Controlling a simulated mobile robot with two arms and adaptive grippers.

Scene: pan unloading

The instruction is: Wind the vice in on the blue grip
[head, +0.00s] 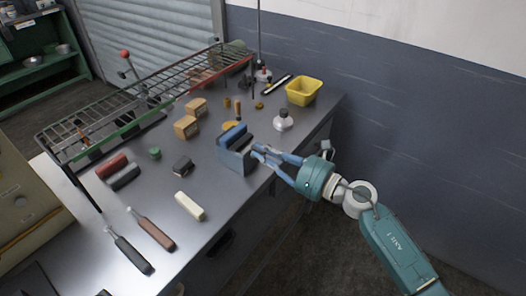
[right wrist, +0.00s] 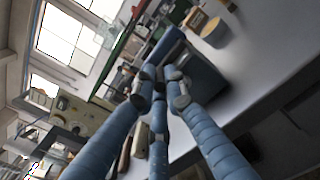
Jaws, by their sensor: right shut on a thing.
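The blue-grey vice (head: 236,161) stands near the right edge of the bench, and the blue grip (head: 232,133) lies along its top in the jaws. I cannot tell how tightly the jaws hold it. In the right wrist view the vice (right wrist: 205,84) and the blue grip (right wrist: 166,46) show just past the fingers. My right gripper (head: 258,152) reaches in from the right at the vice's near side, its blue fingers closed on the vice's handle. The handle is mostly hidden by the fingers, which also meet in the right wrist view (right wrist: 161,82). My left gripper is out of view.
A wire rack (head: 150,95) runs along the bench's back. Red (head: 111,166) and dark (head: 125,178) grips, a cream block (head: 189,206) and two handled tools lie left. Wooden blocks (head: 186,127), a white bottle (head: 283,121) and a yellow bin (head: 304,91) stand behind the vice.

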